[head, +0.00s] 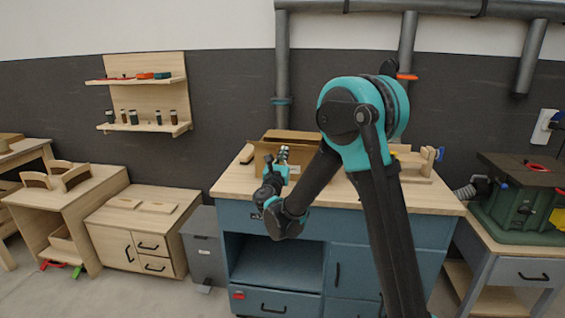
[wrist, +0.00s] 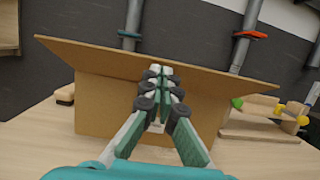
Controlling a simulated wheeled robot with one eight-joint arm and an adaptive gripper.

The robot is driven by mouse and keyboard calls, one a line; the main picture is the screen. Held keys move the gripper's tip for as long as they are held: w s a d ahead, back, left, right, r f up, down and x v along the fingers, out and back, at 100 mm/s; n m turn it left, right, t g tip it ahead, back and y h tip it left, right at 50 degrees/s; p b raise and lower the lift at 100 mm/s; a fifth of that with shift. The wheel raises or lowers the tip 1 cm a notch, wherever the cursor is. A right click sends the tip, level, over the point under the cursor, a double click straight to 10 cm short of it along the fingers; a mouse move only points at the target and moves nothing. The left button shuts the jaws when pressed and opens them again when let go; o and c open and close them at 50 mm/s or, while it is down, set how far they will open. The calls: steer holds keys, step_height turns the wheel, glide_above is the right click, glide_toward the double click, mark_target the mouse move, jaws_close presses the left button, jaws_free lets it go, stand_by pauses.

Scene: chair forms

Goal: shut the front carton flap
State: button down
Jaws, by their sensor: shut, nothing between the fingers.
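The brown cardboard carton (head: 262,152) stands on the blue workbench, partly hidden behind my arm in the head view. In the wrist view its front wall (wrist: 100,108) faces me. The front carton flap (wrist: 100,60) stands up and leans outward from the top of that wall, its wide free edge uppermost; it is not folded down over the opening. My gripper (wrist: 155,78) is shut and empty, its fingertips in front of the flap's middle. Whether they touch the cardboard cannot be told. In the head view my gripper (head: 284,153) is at the carton's front. The carton's inside is hidden.
A wooden fixture (wrist: 262,125) with a yellow part stands to the right. Grey pipes (wrist: 130,30) run up the wall behind.

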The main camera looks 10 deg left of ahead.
steer(key=shift+w+r, duration=0.15)
steer(key=shift+r, duration=0.15)
steer(key=shift+r+g, duration=0.2)
steer(key=shift+g, duration=0.1)
